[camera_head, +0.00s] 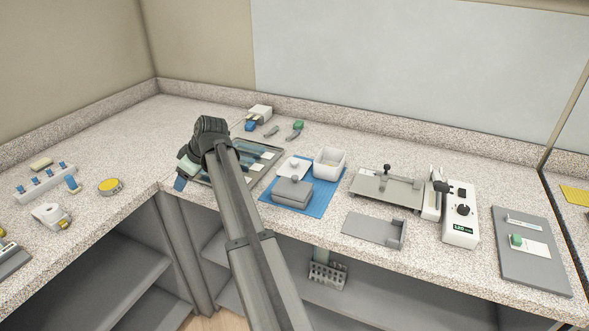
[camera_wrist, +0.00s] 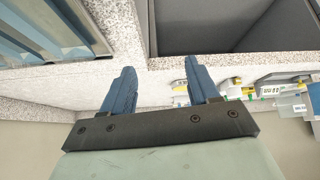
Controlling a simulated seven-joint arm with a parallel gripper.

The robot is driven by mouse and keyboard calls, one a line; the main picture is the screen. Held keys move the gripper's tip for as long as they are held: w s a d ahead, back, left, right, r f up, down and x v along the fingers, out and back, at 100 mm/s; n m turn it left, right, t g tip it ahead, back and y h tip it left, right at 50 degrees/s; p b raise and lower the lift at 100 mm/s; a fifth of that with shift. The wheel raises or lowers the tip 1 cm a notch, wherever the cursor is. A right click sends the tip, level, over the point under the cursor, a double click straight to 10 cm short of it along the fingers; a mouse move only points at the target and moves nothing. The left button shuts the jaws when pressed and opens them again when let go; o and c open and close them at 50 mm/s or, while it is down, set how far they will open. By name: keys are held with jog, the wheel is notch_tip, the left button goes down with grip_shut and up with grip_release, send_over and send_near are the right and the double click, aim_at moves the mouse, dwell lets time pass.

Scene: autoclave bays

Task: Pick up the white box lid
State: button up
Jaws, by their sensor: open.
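A white lid (camera_head: 294,167), flat with a small raised part on top, lies on the blue mat (camera_head: 317,205). An open white box (camera_head: 330,163) stands to its right at the mat's back, and a grey lidded box (camera_head: 292,193) sits in front of it. My gripper (camera_head: 180,182) is left of the mat, by the counter's front edge and the tray's left end. In the wrist view my gripper (camera_wrist: 160,78) has its two blue fingers apart with nothing between them. The lid is not in the wrist view.
A tray with blue strips (camera_head: 262,152) lies between my gripper and the mat; it also shows in the wrist view (camera_wrist: 45,32). A grey metal stand (camera_head: 388,187) and a white device (camera_head: 461,215) are right of the mat. Open shelves lie below the counter.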

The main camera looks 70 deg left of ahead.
jog(key=w+a+r+m+t, duration=0.1)
jog(key=w+r+m, duration=0.1)
jog(key=w, duration=0.6)
jog(key=w+r+m+t, duration=0.1)
jog(key=w+r+m, duration=0.2)
jog(key=w, duration=0.5)
jog(key=m+t, duration=0.3)
jog(key=m, duration=0.3)
send_near(295, 161)
jog(key=x, duration=0.9)
jog(key=shift+s, duration=0.1)
jog(key=c, duration=1.1)
